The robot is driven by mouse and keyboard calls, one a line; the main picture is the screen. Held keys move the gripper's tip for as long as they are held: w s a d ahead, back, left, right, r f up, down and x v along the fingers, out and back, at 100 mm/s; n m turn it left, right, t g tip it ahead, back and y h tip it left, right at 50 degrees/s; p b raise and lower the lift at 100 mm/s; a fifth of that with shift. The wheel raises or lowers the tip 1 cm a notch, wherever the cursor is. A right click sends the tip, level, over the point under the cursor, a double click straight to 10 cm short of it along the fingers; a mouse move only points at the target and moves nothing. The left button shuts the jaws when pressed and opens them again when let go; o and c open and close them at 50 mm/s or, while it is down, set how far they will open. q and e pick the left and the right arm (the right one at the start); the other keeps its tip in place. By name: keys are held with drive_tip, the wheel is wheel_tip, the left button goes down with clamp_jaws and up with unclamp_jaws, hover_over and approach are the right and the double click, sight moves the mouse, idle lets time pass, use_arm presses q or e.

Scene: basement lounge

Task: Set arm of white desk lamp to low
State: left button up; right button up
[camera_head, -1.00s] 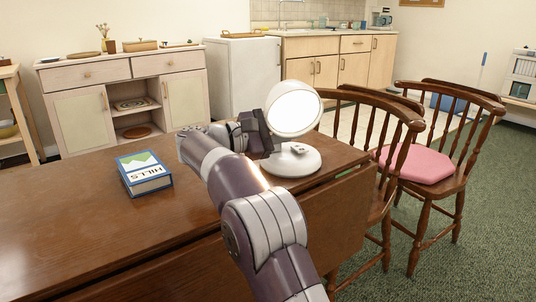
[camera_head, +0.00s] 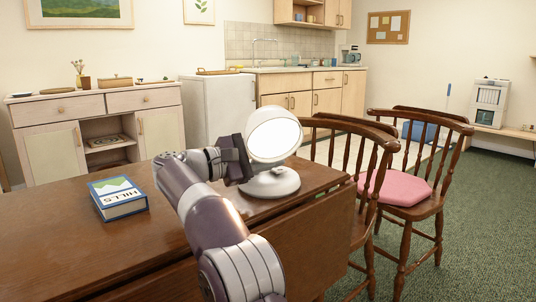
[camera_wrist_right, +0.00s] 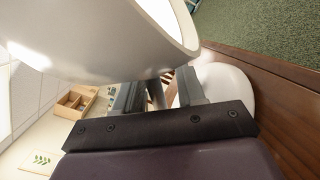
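The white desk lamp stands on the wooden table; its round, bright lamp head (camera_head: 273,136) faces the head camera, low above the white base (camera_head: 270,184). The head also fills the top of the right wrist view (camera_wrist_right: 110,40), with the base (camera_wrist_right: 226,88) behind the fingers. My right gripper (camera_head: 241,158) is just left of the lamp head, close behind its rim. In the right wrist view its fingers (camera_wrist_right: 157,94) are apart, with a thin grey rod, likely the lamp's arm, between them. I cannot tell whether either finger touches it. My left gripper is out of view.
A blue and green book (camera_head: 119,199) lies on the table (camera_head: 60,240), left of my right arm. Wooden chairs, one with a pink cushion (camera_head: 398,188), stand close to the table's right side. The table's left part is clear apart from the book.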

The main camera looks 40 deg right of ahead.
drive_tip(key=a+p, duration=0.1)
drive_tip(key=a, duration=0.3)
drive_tip(key=w+a+p, duration=0.1)
drive_tip(key=a, duration=0.3)
drive_tip(key=w+a+p, duration=0.1)
drive_tip(key=a+p, duration=0.1)
drive_tip(key=a, duration=0.2)
drive_tip(key=shift+w+a+f, duration=0.1)
drive_tip(key=shift+a+f, duration=0.1)
drive_tip(key=shift+a, duration=0.05)
